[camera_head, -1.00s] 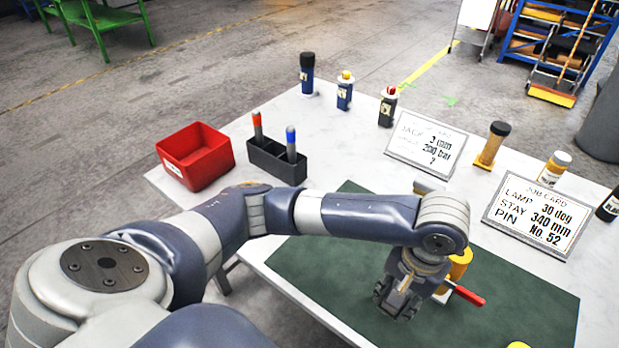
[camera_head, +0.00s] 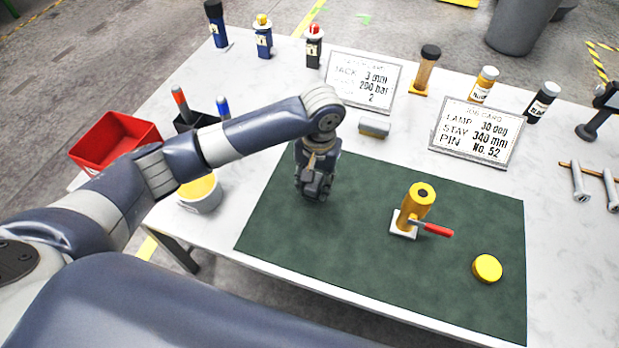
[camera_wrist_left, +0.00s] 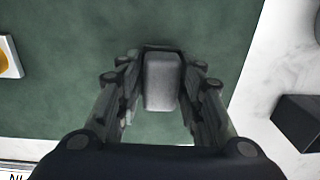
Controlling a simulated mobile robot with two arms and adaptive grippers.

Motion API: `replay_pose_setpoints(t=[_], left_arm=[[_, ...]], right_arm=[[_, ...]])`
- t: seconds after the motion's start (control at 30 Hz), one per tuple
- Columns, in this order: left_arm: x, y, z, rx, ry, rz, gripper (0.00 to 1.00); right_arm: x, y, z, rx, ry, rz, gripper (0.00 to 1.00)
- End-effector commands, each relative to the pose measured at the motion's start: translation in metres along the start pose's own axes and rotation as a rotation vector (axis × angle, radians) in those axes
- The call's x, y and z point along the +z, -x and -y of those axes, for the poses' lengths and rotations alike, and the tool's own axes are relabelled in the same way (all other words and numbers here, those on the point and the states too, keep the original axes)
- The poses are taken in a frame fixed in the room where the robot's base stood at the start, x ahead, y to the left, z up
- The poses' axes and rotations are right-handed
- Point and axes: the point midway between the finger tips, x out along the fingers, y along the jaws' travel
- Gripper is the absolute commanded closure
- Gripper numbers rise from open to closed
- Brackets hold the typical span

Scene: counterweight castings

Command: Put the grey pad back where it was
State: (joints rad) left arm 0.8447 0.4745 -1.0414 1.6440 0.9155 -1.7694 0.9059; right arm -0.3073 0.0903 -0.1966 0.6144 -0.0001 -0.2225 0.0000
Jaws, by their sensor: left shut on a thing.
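My left gripper (camera_head: 314,192) points down over the left part of the green mat (camera_head: 345,255). In the left wrist view its fingers (camera_wrist_left: 160,100) are shut on a grey pad (camera_wrist_left: 162,80), a small rounded block. In the head view the fingers hide the pad. I cannot tell whether the pad touches the mat. The yellow jack (camera_head: 416,208) with a red handle stands on a white base to the right, apart from the gripper. My right gripper is not in view.
A grey block (camera_head: 375,127) lies behind the mat, near the job cards (camera_head: 476,132). A yellow disc (camera_head: 487,268) lies on the mat's right. A pot with a yellow top (camera_head: 200,193), a red bin (camera_head: 113,143) and a black pen holder (camera_head: 196,122) stand left. Mat front is clear.

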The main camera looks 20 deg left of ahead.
Motion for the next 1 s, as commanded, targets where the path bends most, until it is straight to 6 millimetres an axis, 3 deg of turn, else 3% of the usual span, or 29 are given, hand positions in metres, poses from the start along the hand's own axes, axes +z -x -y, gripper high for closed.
replay_pose_setpoints(t=[0.27,0.5,0.9,0.93,1.0], left_arm=[[-0.022,-0.002,0.018,-0.001,0.000,0.001,0.92],[-0.022,-0.035,0.016,-0.001,-0.002,0.002,0.92],[-0.021,-0.042,0.015,0.001,-0.002,0.001,0.92],[-0.022,-0.041,0.015,0.001,-0.003,0.000,0.59],[-0.022,-0.041,0.015,0.000,-0.003,0.000,0.45]], right_arm=[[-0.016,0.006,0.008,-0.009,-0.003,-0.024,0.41],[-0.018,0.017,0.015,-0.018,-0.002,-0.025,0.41],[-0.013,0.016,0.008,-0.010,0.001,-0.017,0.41],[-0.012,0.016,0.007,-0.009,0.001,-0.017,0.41],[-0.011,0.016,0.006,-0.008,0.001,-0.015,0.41]])
